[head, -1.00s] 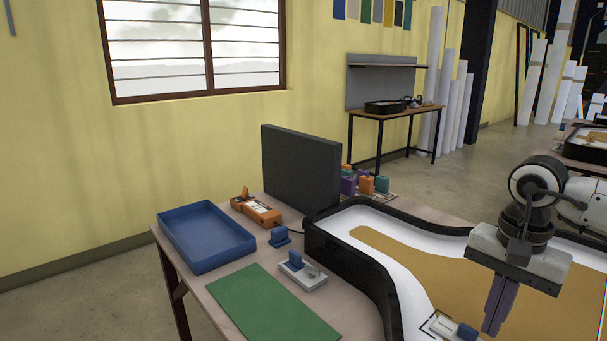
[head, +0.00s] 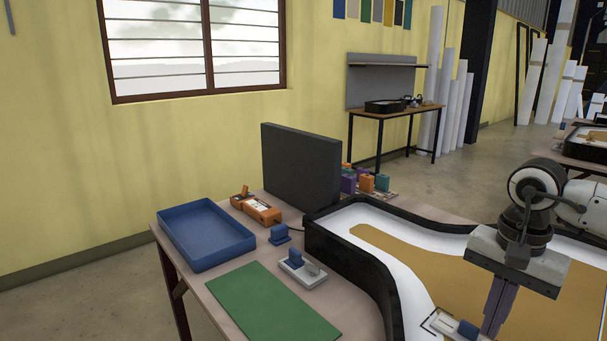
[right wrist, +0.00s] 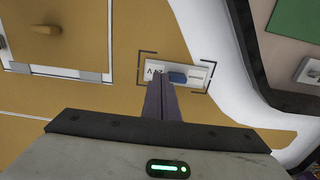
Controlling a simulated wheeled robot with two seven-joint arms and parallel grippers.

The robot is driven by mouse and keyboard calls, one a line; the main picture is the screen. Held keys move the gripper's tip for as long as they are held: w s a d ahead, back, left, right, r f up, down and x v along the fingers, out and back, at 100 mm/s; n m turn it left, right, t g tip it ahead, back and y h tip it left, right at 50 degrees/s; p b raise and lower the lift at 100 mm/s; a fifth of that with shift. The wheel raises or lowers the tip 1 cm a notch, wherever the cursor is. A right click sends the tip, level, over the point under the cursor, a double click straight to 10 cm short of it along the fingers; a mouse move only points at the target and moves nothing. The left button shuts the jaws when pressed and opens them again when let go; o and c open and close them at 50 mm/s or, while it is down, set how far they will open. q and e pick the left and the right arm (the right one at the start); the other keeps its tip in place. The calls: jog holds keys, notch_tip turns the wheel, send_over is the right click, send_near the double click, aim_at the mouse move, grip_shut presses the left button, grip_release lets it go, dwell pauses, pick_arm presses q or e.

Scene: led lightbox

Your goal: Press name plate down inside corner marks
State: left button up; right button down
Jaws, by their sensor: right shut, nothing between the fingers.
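The name plate (right wrist: 198,77) is a small white plate with dark lettering and a blue block-shaped grip on top. In the right wrist view it lies inside black corner marks (right wrist: 209,64) on the lightbox face. I cannot tell whether the tips touch the plate. In the head view the right gripper (head: 490,334) points down. My left gripper is not in view.
The lightbox has a raised black wall (head: 372,272) and a white and tan face (head: 410,255). Left of it on the table are a green mat (head: 272,302), a blue tray (head: 207,236), a grey-white device (head: 302,268), an orange tool (head: 262,211) and a dark upright panel (head: 300,168).

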jog(key=shift+f+b, duration=0.85)
jog(key=shift+f, duration=0.55)
jog(key=shift+s+f, duration=0.1)
jog(key=shift+f, duration=0.1)
dwell(0.3)
jog(key=shift+r+p, duration=1.2)
jog(key=shift+r, duration=0.4)
